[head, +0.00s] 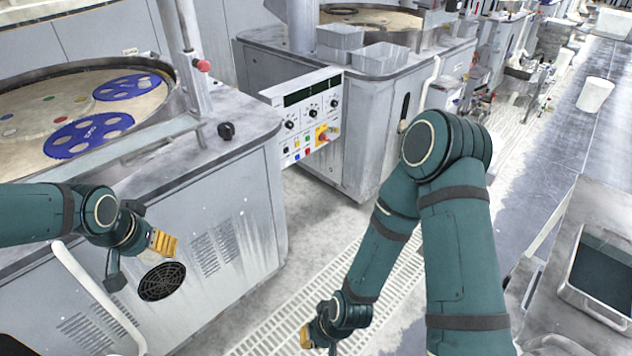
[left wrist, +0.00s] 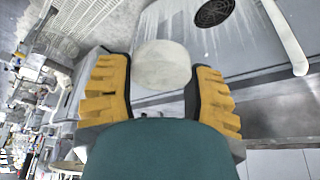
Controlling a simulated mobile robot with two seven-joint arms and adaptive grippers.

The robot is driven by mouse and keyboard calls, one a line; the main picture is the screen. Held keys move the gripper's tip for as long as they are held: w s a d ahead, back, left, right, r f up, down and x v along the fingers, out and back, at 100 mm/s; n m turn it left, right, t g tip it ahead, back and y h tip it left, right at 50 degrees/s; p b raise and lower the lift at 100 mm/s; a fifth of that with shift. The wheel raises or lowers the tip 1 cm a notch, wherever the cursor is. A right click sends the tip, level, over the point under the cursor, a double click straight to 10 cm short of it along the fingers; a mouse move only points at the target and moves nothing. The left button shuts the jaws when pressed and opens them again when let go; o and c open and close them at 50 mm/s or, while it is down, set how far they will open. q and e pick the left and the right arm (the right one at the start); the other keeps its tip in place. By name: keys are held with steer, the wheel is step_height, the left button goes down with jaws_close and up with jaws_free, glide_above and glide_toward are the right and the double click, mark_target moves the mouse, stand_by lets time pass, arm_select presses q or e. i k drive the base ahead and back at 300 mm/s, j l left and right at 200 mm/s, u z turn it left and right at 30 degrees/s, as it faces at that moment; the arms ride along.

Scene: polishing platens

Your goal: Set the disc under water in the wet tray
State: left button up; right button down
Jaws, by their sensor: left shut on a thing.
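A pale round disc (left wrist: 163,64) sits between the two yellow fingers of my left gripper (left wrist: 163,80) in the left wrist view. The gripper is shut on it. In the head view the left gripper (head: 163,243) is in front of the near machine's grey side, and the disc cannot be made out there. The wet tray (head: 592,306), a metal-rimmed basin with dark water, is at the right edge of the head view, far from the left gripper. My right gripper (head: 306,337) is low over the floor grating; its opening does not show.
The near machine (head: 225,210) has a platen with blue carriers (head: 88,133) on top. A control panel (head: 310,112) and a second machine with grey bins (head: 372,62) stand behind. A white bucket (head: 595,94) is at far right. Floor between machines and tray bench is open.

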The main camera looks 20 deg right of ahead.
mark_target(598, 298)
steer(key=k+l+z, duration=0.2)
steer(key=k, duration=0.55)
steer(key=j+z, duration=0.1)
steer(key=z, duration=3.8)
steer(key=k+j+z, duration=0.1)
steer(key=j, duration=0.25)
steer(key=k+j+z, duration=0.1)
steer(key=j, duration=0.3)
steer(key=k+j, duration=0.15)
steer(key=j, duration=0.25)
steer(key=k+j, duration=0.1)
steer(key=j, duration=0.35)
steer(key=k+j, duration=0.15)
steer(key=j, duration=0.3)
steer(key=k+j, duration=0.1)
steer(key=j, duration=0.3)
